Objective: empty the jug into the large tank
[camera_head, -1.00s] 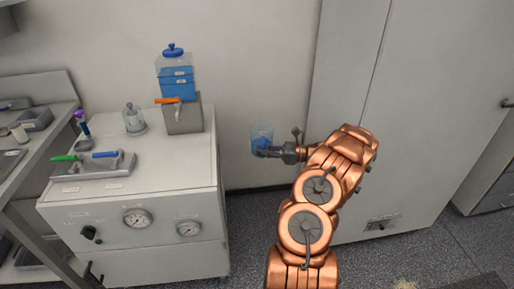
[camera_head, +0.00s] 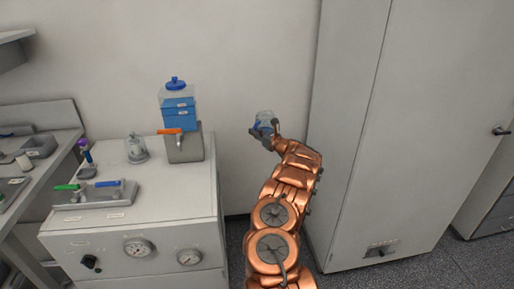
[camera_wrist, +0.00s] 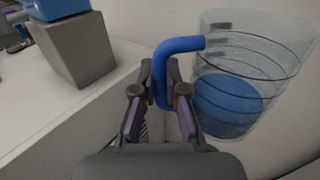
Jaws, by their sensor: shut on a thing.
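The clear jug (camera_wrist: 255,75) with blue liquid low inside it is held by its blue handle (camera_wrist: 178,45) between the fingers of my gripper (camera_wrist: 160,105). In the head view the jug (camera_head: 265,118) is in the air right of the cabinet, and my gripper (camera_head: 265,132) partly covers it. The large tank (camera_head: 178,93) stands on a grey block on the cabinet. It is clear with a blue lid on top, blue liquid in its lower part and an orange-handled tap at its base. The gripper is apart from the tank.
The cabinet top (camera_head: 140,205) holds a small glass vessel (camera_head: 136,149) and a valve block (camera_head: 95,193) with green and blue handles. A tall grey locker (camera_head: 390,130) stands at the right. The wall behind the jug is bare.

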